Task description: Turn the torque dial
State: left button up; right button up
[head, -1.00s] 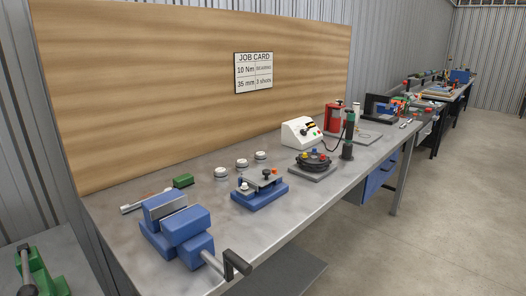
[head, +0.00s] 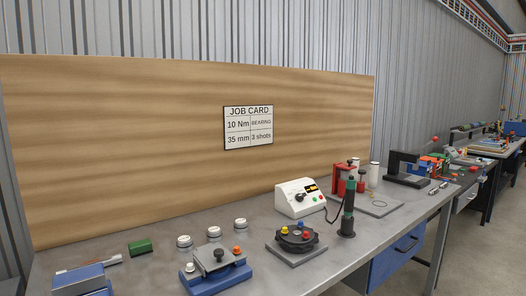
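A white control box (head: 299,198) stands on the metal workbench, near the wooden backboard. Its sloped front carries a dark dial (head: 298,198), a small dark display with a yellow mark, and red and green buttons; the dial's setting is too small to read. The job card (head: 249,127) on the backboard reads 10 Nm, bearing, 35 mm, 3 shots. Neither of my grippers shows in the head view.
A round black fixture with coloured knobs (head: 296,238) stands in front of the box. A blue clamp fixture (head: 216,268), several white round parts (head: 214,232) and a blue vise (head: 82,281) are to the left. Red (head: 344,180) and black (head: 406,168) presses are to the right.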

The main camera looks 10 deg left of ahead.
aim_at(299, 197)
jog(key=i+l+u, duration=0.15)
jog(key=l, duration=0.4)
jog(key=i+l+u, duration=0.15)
jog(key=l, duration=0.45)
jog(key=l+u, duration=0.15)
jog(key=l, duration=0.45)
jog(key=i, duration=0.05)
